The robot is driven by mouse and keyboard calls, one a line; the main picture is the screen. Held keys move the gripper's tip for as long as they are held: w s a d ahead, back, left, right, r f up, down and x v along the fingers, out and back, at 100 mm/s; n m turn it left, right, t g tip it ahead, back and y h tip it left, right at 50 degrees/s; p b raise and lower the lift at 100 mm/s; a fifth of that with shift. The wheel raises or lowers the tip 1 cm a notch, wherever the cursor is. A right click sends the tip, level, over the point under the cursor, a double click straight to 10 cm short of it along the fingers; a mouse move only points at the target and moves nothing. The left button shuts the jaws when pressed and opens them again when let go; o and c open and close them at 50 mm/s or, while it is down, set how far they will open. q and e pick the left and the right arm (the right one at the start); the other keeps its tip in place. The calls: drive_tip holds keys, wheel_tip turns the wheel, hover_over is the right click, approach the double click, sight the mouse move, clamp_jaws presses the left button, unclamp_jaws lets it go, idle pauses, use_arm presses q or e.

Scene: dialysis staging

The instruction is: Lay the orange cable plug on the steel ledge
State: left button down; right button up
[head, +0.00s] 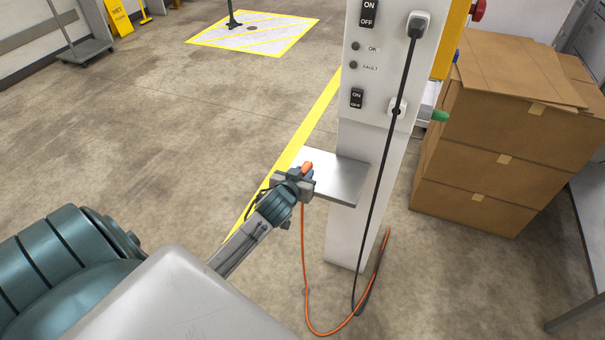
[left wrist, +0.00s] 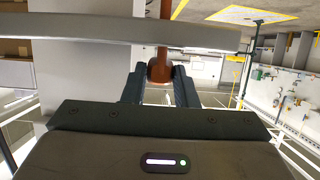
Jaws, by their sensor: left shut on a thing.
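The orange cable plug (head: 307,168) is in my left gripper (head: 304,180), at the near left edge of the steel ledge (head: 342,180) in the head view. In the left wrist view the plug (left wrist: 160,70) sits between the two dark fingers of my left gripper (left wrist: 160,86), which is shut on it. A pale grey bar, which looks like the ledge's edge (left wrist: 90,30), crosses that view just beyond the fingers. I cannot tell whether the plug touches the ledge. My right gripper is out of view.
The ledge juts from a white pillar (head: 350,230) with switches and a black plugged-in cable (head: 377,180). An orange cable (head: 304,260) hangs from my gripper and loops near the floor. Cardboard boxes (head: 490,150) stand at right. The floor at left is mostly clear.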

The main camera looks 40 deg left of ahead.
use_arm(q)
drive_tip(key=shift+f+b, duration=0.3)
drive_tip(key=shift+f, duration=0.25)
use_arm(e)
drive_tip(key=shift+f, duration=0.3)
use_arm(q)
drive_tip(key=c, duration=1.1)
unclamp_jaws()
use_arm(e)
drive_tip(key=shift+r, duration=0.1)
use_arm(q)
drive_tip(key=shift+s+d, duration=0.15)
drive_tip(key=shift+s, duration=0.35)
drive_tip(key=v, duration=1)
drive_tip(key=shift+w+r, duration=0.1)
drive_tip(key=shift+r, duration=0.05)
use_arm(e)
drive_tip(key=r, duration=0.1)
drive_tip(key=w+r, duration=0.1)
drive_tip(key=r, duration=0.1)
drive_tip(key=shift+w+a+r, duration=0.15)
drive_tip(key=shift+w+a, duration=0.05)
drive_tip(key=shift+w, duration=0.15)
